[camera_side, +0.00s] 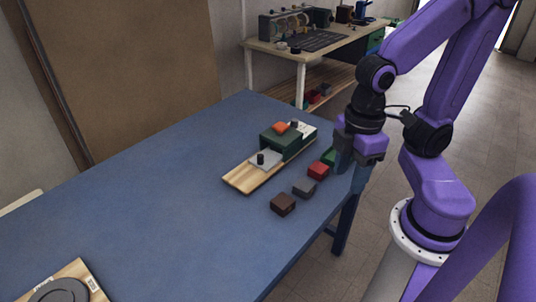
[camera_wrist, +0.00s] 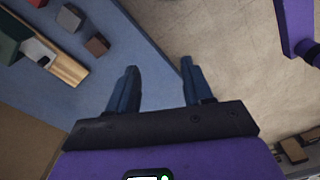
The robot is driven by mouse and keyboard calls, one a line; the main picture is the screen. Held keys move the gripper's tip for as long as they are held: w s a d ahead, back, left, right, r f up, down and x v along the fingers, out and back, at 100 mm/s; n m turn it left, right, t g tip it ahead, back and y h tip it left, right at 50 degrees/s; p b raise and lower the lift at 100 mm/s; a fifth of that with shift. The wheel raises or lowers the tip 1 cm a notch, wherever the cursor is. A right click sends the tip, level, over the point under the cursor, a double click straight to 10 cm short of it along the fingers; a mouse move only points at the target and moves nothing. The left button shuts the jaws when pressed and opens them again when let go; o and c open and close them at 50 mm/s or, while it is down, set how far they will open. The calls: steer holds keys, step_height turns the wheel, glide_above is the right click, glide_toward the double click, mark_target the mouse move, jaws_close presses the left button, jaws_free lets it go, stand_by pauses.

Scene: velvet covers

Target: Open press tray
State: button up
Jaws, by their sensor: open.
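In the side view, the press stands on a long wooden board (camera_side: 241,180) near the right part of the blue table. It has a dark green block (camera_side: 277,142) with an orange piece (camera_side: 281,127) on top. A light grey tray plate (camera_side: 266,161) with an upright black knob (camera_side: 260,158) lies at the board's near end. In the wrist view, the board (camera_wrist: 66,70) and the black knob (camera_wrist: 43,60) show at upper left. My gripper (camera_side: 350,176) is open and empty by the table's right edge, apart from the press; its fingers (camera_wrist: 159,72) point over the table edge and floor.
A red block (camera_side: 318,170), a dark grey block (camera_side: 304,188), a brown block (camera_side: 283,204) and a partly hidden green block (camera_side: 329,156) lie between the press and my gripper. A round dark disc on a board (camera_side: 65,290) is at lower left. The table's middle is clear.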

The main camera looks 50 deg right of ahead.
steer(key=w+a+m, duration=0.2)
steer(key=w+m, duration=0.1)
steer(key=w, duration=0.9)
steer(key=m, duration=0.7)
glide_above(260, 155)
step_height(260, 155, down, 8)
steer(key=f, duration=0.1)
step_height(260, 155, down, 16)
steer(key=shift+f, duration=0.1)
jaws_close()
